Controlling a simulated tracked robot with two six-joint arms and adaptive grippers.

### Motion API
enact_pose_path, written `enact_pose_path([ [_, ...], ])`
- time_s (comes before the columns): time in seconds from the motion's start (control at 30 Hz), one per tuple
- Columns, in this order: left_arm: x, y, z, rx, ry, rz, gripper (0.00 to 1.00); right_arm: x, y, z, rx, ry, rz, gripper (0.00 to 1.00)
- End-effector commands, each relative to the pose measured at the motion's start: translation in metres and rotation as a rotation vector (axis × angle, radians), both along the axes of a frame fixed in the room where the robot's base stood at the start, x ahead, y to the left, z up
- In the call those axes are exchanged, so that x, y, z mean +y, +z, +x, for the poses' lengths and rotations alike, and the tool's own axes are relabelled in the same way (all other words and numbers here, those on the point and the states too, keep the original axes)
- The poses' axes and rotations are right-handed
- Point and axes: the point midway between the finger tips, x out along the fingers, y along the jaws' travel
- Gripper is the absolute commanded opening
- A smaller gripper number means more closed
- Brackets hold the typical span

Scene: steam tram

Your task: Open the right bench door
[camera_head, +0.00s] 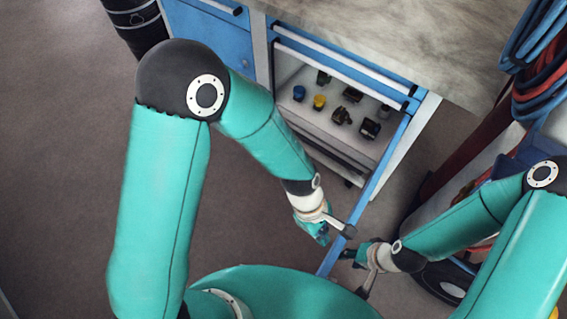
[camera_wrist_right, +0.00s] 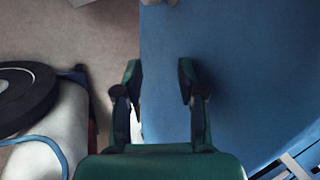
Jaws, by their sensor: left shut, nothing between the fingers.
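The right bench door (camera_head: 378,172) is a blue panel seen nearly edge-on in the head view, swung out from the bench with the compartment behind it open. In the right wrist view its blue face (camera_wrist_right: 245,75) fills the right half. My left gripper (camera_head: 322,239) is shut and empty, left of the door near its free end. My right gripper (camera_head: 348,254) is on the door's other side, close to it. In the wrist view its fingers (camera_wrist_right: 160,85) are apart, one over the door face and one near its edge. I cannot tell whether they touch it.
The open compartment has a pale shelf (camera_head: 318,122) with several small blue, yellow and black parts. The worktop (camera_head: 400,35) is above. A blue drawer front (camera_head: 215,40) is at left. Red and blue hoses (camera_head: 530,75) hang at right. Floor (camera_head: 60,150) is clear at left.

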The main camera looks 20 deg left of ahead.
Motion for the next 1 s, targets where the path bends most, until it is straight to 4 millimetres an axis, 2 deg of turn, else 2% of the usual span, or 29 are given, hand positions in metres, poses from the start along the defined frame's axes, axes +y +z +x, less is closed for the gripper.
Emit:
enact_pose_path([
  [0.13,0.002,0.006,0.002,-0.002,0.001,-0.002,0.00,0.000,0.000,0.000,0.000,0.000,0.000,0.40],
  [0.27,0.008,0.022,0.005,-0.005,0.002,-0.003,0.00,0.000,0.000,0.000,0.000,0.000,0.000,0.40],
  [0.5,0.024,0.067,0.014,-0.007,0.003,-0.003,0.00,0.000,0.000,0.000,0.000,0.000,0.000,0.40],
  [0.7,0.035,0.097,0.019,-0.004,0.003,-0.002,0.00,0.000,0.000,0.000,0.000,0.000,0.000,0.40],
  [0.83,0.039,0.107,0.020,-0.001,0.002,-0.001,0.00,0.000,0.000,0.000,0.000,0.000,0.000,0.40],
  [1.0,0.040,0.110,0.020,0.000,0.001,0.000,0.00,0.000,0.000,0.000,0.001,0.000,0.000,0.40],
])
